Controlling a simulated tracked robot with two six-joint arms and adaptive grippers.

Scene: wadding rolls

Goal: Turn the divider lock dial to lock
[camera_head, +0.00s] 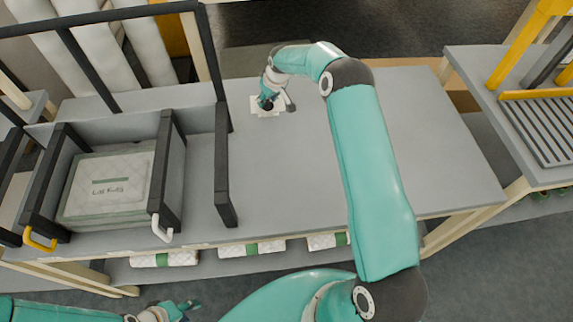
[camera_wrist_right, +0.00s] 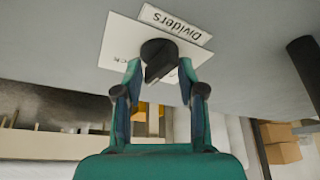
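The divider lock dial (camera_wrist_right: 160,56) is a dark round knob with a raised grip bar, slightly slanted, on a white plate (camera_wrist_right: 117,45) labelled "Dividers". Part of the plate's lettering is hidden. My right gripper (camera_wrist_right: 160,68) is open, with one finger on each side of the dial and a narrow gap seeming to show at each tip. In the head view, my right gripper (camera_head: 268,101) covers most of the dial on the white plate (camera_head: 265,112) at the table's back. My left gripper (camera_head: 186,308) is low at the front edge, far from the dial; its opening is unclear.
A dark-framed bay (camera_head: 172,185) at left holds a stack of quilted packs (camera_head: 108,186). A black divider post (camera_head: 224,180) stands right of it. The grey tabletop (camera_head: 285,185) is mostly clear. White rolls (camera_head: 100,50) stand at back left; a slatted rack (camera_head: 540,130) is right.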

